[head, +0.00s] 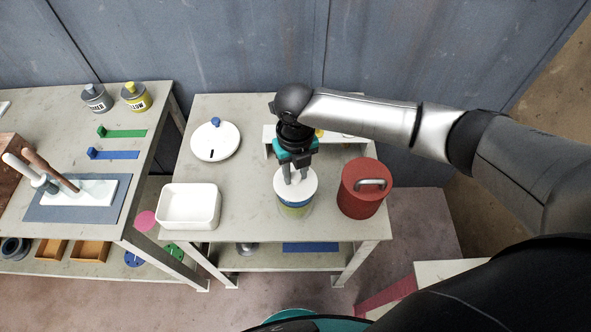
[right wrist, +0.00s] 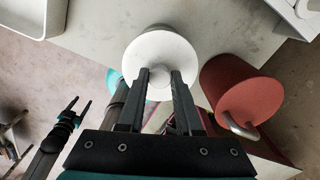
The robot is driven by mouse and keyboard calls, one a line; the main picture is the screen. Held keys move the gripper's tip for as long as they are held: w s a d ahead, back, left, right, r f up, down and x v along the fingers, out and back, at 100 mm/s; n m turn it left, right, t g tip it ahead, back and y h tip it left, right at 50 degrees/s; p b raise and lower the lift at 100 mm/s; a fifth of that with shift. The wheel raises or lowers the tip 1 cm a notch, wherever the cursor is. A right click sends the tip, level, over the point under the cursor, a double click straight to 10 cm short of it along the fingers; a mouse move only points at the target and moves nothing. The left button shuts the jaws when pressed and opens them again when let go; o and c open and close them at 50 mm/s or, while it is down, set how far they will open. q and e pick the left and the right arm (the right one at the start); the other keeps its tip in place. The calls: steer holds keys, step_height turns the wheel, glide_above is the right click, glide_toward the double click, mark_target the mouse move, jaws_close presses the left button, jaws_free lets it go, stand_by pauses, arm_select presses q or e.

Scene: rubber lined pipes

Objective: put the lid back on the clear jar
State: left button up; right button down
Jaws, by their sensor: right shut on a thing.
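The white round lid (head: 308,186) is in my right gripper (head: 295,178), which points down and is shut on its knob. The lid also shows in the right wrist view (right wrist: 160,45), with the fingers (right wrist: 159,78) on either side of the small knob. The clear jar (head: 293,210) stands near the table's front edge, directly below the lid, with blue and yellow-green showing through its wall. The lid covers the jar's mouth; I cannot tell whether it rests on the rim. My left gripper (right wrist: 79,105) shows only in the right wrist view, open and empty.
A red canister (head: 362,192) with a grey handle stands close right of the jar. A white bin (head: 188,208) is at the table's left front, and a white round lid with a blue knob (head: 216,141) lies behind it. A low white stand (head: 350,141) is behind my gripper.

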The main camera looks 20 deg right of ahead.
steer(key=shift+p, duration=0.5)
stand_by(1.0)
steer(key=shift+f, duration=0.15)
stand_by(0.9)
steer(key=shift+p, duration=0.35)
stand_by(0.5)
steer(key=shift+c, duration=0.2)
jaws_free()
stand_by(0.3)
steer(key=shift+r+p, duration=3.55)
steer(key=shift+p, duration=0.05)
